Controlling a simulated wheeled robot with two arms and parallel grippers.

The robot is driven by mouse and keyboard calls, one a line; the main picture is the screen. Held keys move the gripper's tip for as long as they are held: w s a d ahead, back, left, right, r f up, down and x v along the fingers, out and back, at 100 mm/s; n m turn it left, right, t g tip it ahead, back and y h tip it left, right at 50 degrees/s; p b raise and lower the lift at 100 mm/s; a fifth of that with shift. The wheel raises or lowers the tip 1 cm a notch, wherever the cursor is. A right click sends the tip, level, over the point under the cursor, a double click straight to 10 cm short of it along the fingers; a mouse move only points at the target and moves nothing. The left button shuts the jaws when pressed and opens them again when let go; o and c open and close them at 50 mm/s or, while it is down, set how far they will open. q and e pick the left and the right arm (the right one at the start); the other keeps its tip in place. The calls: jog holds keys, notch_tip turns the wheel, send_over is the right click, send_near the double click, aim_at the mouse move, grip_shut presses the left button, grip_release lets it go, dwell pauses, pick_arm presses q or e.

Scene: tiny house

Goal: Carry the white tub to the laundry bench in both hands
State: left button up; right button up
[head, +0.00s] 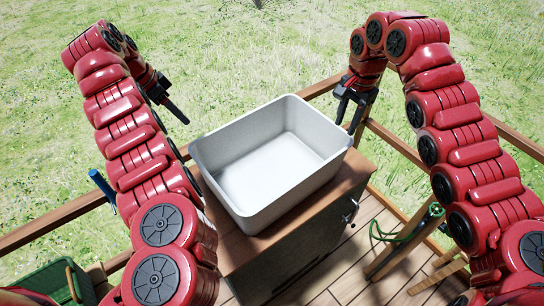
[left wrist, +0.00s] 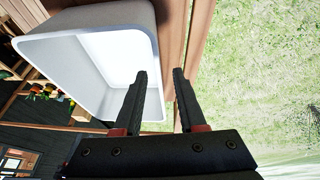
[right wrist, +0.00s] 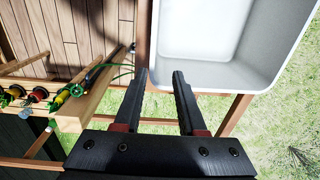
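The white tub (head: 235,133) is empty and stands upright on a wooden-topped cabinet. My left gripper (head: 180,112) is open and empty, just beyond the tub's far left corner in the head view. In the left wrist view the tub's rim (left wrist: 158,60) passes between the open fingertips (left wrist: 159,75). My right gripper (head: 347,122) is open and empty by the tub's far right corner. In the right wrist view the tub (right wrist: 225,75) shows behind the right finger, its side edge between the fingertips (right wrist: 160,77). I cannot tell whether either gripper touches it.
The cabinet (head: 290,262) has a wooden top (head: 345,180) and stands on a plank deck. A wooden railing (head: 45,232) runs around the deck, with grass beyond. A green crate (head: 45,285) is at the lower left. A green hose (head: 400,235) hangs at the right.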

pick_arm(q)
jog(key=s+r, duration=0.2)
send_near(212, 152)
jog(key=x, duration=0.7)
jog(key=shift+w+d+r, duration=0.2)
jog(key=shift+w+d, duration=0.05)
pick_arm(e)
jog(key=f, duration=1)
jog(key=s+f, duration=0.1)
jog(key=f, duration=0.4)
jog(key=shift+a+f, duration=0.15)
jog(key=shift+a, duration=0.2)
pick_arm(q)
jog(key=shift+w+d+f, duration=0.2)
jog(key=shift+f, duration=0.3)
pick_arm(e)
jog(key=shift+w+f, duration=0.2)
jog(key=shift+f, duration=0.35)
pick_arm(q)
grip_shut()
pick_arm(e)
grip_shut()
